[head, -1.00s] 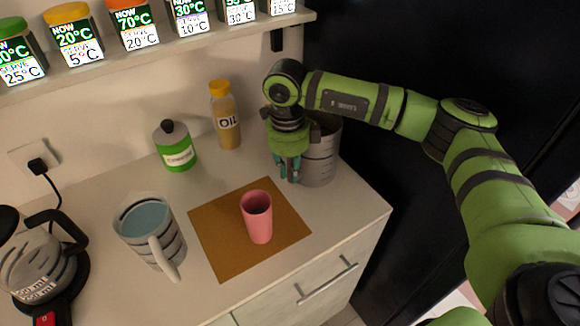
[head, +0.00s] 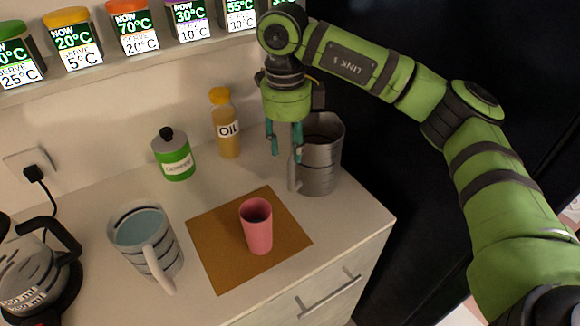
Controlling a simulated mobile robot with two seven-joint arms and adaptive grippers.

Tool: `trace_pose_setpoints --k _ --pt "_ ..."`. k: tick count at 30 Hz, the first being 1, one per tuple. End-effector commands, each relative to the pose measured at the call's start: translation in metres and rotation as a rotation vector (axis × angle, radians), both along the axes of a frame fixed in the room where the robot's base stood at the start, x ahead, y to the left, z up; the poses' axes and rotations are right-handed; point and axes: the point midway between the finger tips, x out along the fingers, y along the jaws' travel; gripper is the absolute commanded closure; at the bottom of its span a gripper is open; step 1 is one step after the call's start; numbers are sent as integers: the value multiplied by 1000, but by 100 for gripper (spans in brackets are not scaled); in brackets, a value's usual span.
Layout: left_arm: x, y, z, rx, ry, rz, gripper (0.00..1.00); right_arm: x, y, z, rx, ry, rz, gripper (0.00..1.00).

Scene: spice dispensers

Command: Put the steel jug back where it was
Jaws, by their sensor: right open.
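The steel jug (head: 321,160) stands upright at the back right of the counter, close to its right edge. Its handle (head: 295,172) faces left, towards the front. My right gripper (head: 285,150) is open and points down, just above the handle and to the left of the jug's rim. Its teal fingers are apart with nothing held between them. The jug's rim is partly behind the gripper. My left gripper is not in view.
A pink cup (head: 258,232) stands on a brown mat (head: 215,255). A striped jug with bluish contents (head: 165,258) stands to the left. An oil bottle (head: 228,135) and a green container (head: 174,160) stand along the wall. A coffee pot (head: 25,275) is far left. A dispenser shelf (head: 130,70) hangs above.

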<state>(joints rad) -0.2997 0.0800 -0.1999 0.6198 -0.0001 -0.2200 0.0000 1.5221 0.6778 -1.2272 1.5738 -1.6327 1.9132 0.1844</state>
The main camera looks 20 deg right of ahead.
Motion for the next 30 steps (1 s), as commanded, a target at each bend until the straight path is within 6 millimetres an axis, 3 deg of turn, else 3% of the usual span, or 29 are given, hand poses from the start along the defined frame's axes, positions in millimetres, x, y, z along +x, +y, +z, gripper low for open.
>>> trace_pose_setpoints --k 8,30 --pt "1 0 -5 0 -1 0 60 0 1 26 0 0 1 60" --pt "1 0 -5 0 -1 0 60 0 1 26 0 1 1 60"
